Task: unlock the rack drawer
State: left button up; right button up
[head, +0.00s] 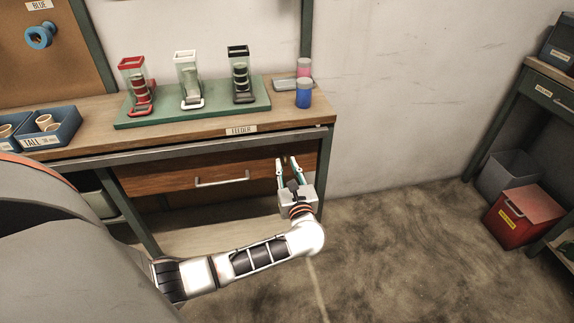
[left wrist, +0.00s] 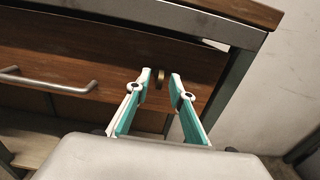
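A wooden drawer (head: 180,181) with a metal bar handle (head: 221,180) sits under the bench marked FEEDER, and looks shut. In the left wrist view, a small brass piece (left wrist: 160,76), which looks like a lock or key, sits on the drawer front (left wrist: 75,53) to the right of the handle (left wrist: 45,83). My left gripper (head: 286,161) is in front of the drawer's right end. Its two fingers (left wrist: 161,74) are apart, with the brass piece seen in the gap between them. Whether they touch it cannot be told. My right gripper is out of view.
On the bench, a green tray (head: 215,112) bears three dispensers, and a blue jar (head: 303,94) stands at the right end. The bench leg (left wrist: 228,80) is close to my gripper's right. Bare floor lies to the right, before a red box (head: 522,216).

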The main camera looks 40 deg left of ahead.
pick_arm(q)
jog(key=shift+w+a, duration=0.35)
jog(key=shift+a, duration=0.1)
grip_shut()
